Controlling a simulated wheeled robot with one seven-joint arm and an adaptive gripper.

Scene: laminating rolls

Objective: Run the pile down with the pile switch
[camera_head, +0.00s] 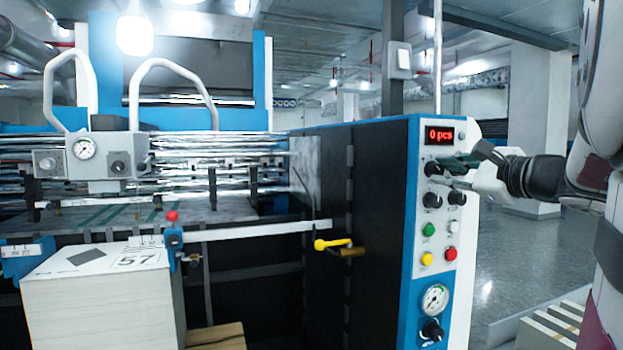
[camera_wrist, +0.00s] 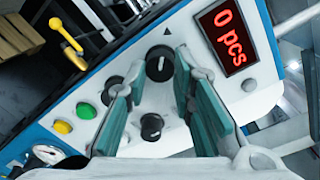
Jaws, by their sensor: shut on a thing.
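The pile (camera_head: 95,305), a tall white stack of sheets with "57" printed on top, stands at the lower left in the head view. The blue-edged control panel (camera_head: 412,230) is at the right of the machine. My gripper (camera_head: 445,168) reaches the panel from the right, just below the display. In the wrist view, the teal fingers of my gripper (camera_wrist: 155,70) are on either side of the black upper knob (camera_wrist: 160,63), shut on it. A small dark triangle is marked beside this knob. Its label is not readable, so I take it as the pile switch.
A red display (camera_head: 439,135) reads "0 pcs". Two more black knobs (camera_head: 432,200) sit below the gripped one. Green (camera_head: 428,230), white, yellow and red buttons and a gauge (camera_head: 435,298) are lower down. A yellow lever (camera_head: 332,244) sticks out left of the panel.

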